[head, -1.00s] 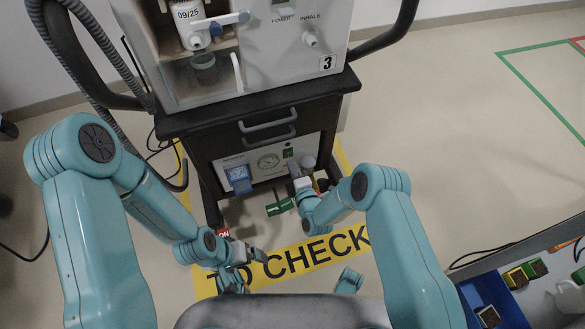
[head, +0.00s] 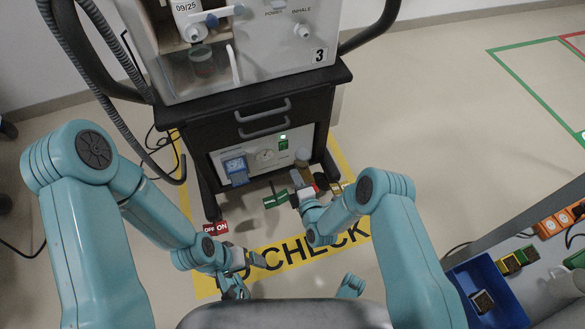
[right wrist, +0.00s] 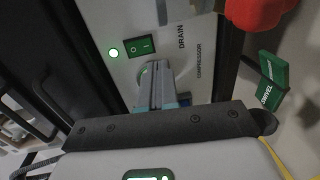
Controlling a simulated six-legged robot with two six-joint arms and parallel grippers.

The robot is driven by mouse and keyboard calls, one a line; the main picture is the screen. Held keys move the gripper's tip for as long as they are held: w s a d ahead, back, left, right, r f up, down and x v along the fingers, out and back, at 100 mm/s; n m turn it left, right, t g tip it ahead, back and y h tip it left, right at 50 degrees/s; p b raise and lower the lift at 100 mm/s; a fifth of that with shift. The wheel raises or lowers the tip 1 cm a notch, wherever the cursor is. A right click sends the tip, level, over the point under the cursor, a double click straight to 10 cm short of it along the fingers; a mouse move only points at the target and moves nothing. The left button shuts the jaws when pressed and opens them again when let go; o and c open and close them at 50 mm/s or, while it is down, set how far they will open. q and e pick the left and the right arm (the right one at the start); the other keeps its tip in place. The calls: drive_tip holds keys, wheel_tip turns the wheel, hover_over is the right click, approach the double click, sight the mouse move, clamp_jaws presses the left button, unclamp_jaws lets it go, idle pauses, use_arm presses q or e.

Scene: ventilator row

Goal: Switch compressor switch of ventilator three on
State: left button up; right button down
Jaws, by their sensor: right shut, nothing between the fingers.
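Ventilator three (head: 240,45), marked "3", stands ahead on a dark cart. The compressor panel (head: 215,162) is low in the cart, with a round gauge and a blue-and-white unit. The compressor switch (head: 283,145) is a green rocker; a green lamp above it glows. In the right wrist view the switch (right wrist: 140,46) and lit lamp (right wrist: 113,53) show clearly, beside the words "DRAIN" and "COMPRESSOR". My right gripper (head: 296,177) is shut and empty, below the switch and apart from it. My left gripper (head: 256,259) is low over the floor; its jaw opening is unclear.
A green tag (head: 276,200) and a red-and-white "OFF ON" tag (head: 216,228) are near the cart's base. Yellow "TO CHECK" tape (head: 300,250) marks the floor. A blue bin (head: 480,298) is at lower right. Open floor lies right of the cart.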

drive_tip(key=shift+s+d+f+p, duration=0.2)
drive_tip(key=shift+s+d, duration=0.15)
drive_tip(key=shift+s, duration=0.55)
drive_tip(key=shift+s+d+f+p, duration=0.1)
drive_tip(key=shift+s+d+p, duration=0.15)
drive_tip(key=shift+s, duration=0.7)
drive_tip(key=shift+s+d+f+p, duration=0.15)
drive_tip(key=shift+s+d, duration=0.25)
drive_tip(key=shift+s, duration=0.5)
